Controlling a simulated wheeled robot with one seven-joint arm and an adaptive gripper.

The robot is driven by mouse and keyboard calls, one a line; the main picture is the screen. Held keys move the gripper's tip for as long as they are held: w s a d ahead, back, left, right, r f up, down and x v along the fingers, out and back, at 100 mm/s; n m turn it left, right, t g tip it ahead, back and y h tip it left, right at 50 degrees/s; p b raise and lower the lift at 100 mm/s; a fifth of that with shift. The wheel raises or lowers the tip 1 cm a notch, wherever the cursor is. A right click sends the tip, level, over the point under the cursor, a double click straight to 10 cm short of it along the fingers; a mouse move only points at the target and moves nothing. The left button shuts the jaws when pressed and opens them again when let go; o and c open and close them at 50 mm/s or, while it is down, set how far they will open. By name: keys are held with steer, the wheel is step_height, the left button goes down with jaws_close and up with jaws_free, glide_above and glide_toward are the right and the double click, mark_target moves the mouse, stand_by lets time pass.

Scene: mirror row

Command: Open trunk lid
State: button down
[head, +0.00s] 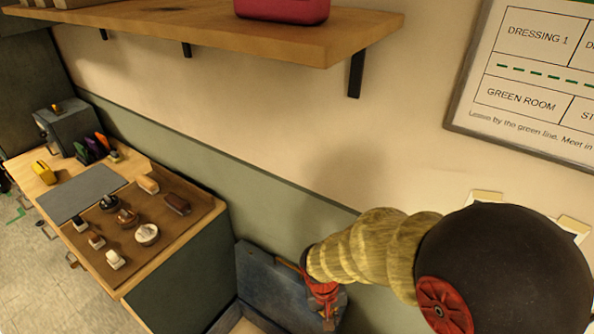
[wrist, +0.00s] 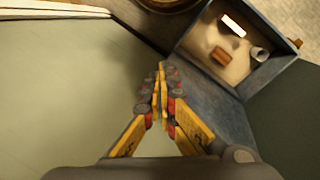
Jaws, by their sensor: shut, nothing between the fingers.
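The blue-grey trunk (wrist: 283,68) stands open in the wrist view. Its pale interior shows a few small items. Its lid (wrist: 222,105) is raised away from the opening. In the head view the lid (head: 262,282) stands up near the green wall, right of the counter, and the trunk body is mostly cut off by the bottom edge. My gripper (wrist: 160,68) is shut and empty, close to the lid's edge. In the head view my gripper (head: 322,300) overlaps the lid's right part; whether it touches the lid I cannot tell.
A wooden counter (head: 110,290) with a brown mat (head: 190,215) and several small items stands left of the trunk. A wooden shelf (head: 190,32) with a pink case (head: 282,8) hangs above. A framed sign (head: 530,85) is on the wall at right.

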steer(key=s+d+r+t+y, duration=0.1)
steer(key=s+d+r, duration=0.1)
steer(key=r, duration=0.7)
steer(key=s+d+r+n+t+y, duration=0.1)
steer(key=s+d+r, duration=0.2)
steer(key=r, duration=0.6)
steer(key=shift+s+d+r+n, duration=0.2)
steer(key=shift+s+n, duration=0.1)
steer(key=shift+s, duration=0.35)
steer(key=c, duration=2.6)
jaws_free()
steer(key=d+r+t, duration=0.1)
steer(key=r, duration=0.2)
steer(key=s+d+r+m+t, duration=0.1)
steer(key=r, duration=0.2)
steer(key=s+d+r+m+t, duration=0.1)
steer(key=d+r, duration=0.1)
steer(key=r, duration=0.2)
steer(key=shift+s+t, duration=0.25)
steer(key=shift+t, duration=0.15)
steer(key=shift+o, duration=0.6)
steer(key=shift+d, duration=0.15)
steer(key=shift+o, duration=1.3)
steer(key=shift+w, duration=0.1)
